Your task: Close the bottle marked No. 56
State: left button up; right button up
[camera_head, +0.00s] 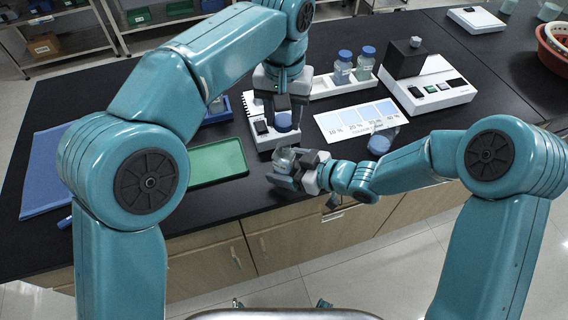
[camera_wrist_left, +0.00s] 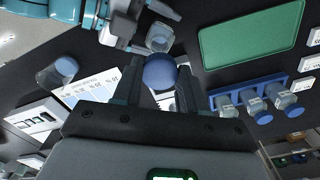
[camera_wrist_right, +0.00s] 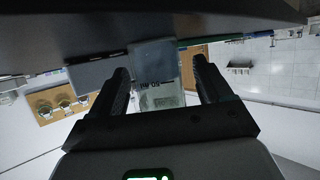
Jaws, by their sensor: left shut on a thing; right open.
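My left gripper (camera_head: 284,104) points down and is shut on a blue cap (camera_head: 283,122), which also shows between its fingers in the left wrist view (camera_wrist_left: 159,72). Just below and nearer is an uncapped clear bottle (camera_head: 284,160), seen open-topped in the left wrist view (camera_wrist_left: 160,38). My right gripper (camera_head: 288,176) is open with its fingers either side of this bottle. The right wrist view shows the bottle (camera_wrist_right: 157,72) between the fingers, with dark lettering that I cannot read surely. The cap is apart from the bottle.
A green tray (camera_head: 218,162) lies to the left, with a blue rack (camera_head: 218,112) behind it. Capped bottles (camera_head: 343,68) stand in a white rack behind. A white device (camera_head: 430,88) stands at back right.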

grip_shut()
pick_arm(q)
send_over(283, 147)
jog(key=shift+f, duration=2.5)
jog(key=shift+f, duration=0.1)
jog(key=shift+f, duration=0.8)
jog(key=shift+f, duration=0.55)
